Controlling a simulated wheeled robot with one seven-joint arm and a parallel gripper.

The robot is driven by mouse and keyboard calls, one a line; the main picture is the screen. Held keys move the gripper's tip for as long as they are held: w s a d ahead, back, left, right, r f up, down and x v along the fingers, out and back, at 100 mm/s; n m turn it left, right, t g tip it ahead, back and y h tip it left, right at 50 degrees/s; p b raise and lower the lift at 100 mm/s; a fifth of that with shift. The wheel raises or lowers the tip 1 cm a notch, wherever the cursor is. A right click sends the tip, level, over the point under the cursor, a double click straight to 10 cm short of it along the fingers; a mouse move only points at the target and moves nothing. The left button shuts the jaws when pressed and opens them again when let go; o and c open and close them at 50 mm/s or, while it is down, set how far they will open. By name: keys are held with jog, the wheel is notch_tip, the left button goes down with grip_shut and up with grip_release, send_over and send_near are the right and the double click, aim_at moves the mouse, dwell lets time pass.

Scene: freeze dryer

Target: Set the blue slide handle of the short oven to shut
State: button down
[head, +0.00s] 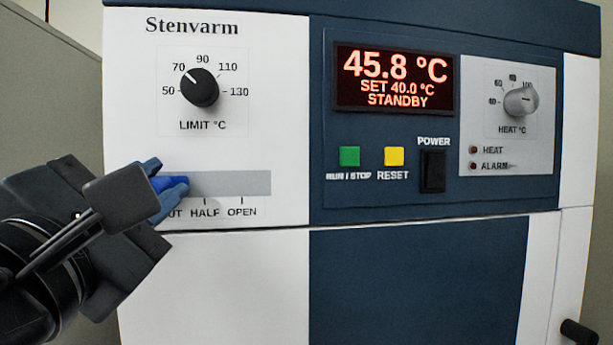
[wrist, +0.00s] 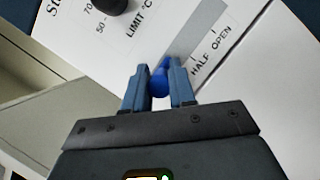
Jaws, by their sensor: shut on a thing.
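The oven (head: 220,285) has a white and dark blue front marked Stenvarm. Its blue slide handle (head: 173,184) is at the left end of a grey slide strip (head: 235,183), near the SHUT label, which is partly hidden by my gripper. HALF and OPEN are labelled further right. My gripper (head: 168,185) is shut on the blue handle. The wrist view shows the handle (wrist: 160,82) between the two blue-grey fingers (wrist: 160,88), with the HALF and OPEN labels to its right.
Above the strip is a black LIMIT dial (head: 200,88). To the right are a red display (head: 394,78), a green button (head: 349,156), a yellow button (head: 394,156), a black power switch (head: 433,171) and a grey HEAT dial (head: 521,100). A grey wall is at the left.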

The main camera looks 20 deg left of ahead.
jog(key=shift+s+a, duration=0.15)
jog(key=shift+a, duration=0.05)
jog(key=c, duration=1.2)
grip_release()
jog(key=shift+a, duration=0.1)
jog(key=shift+o, duration=1.4)
jog(key=shift+f, duration=0.1)
jog(key=b+v, duration=0.2)
jog(key=v, duration=0.5)
jog(key=shift+s+d, duration=0.25)
jog(key=shift+s, duration=0.1)
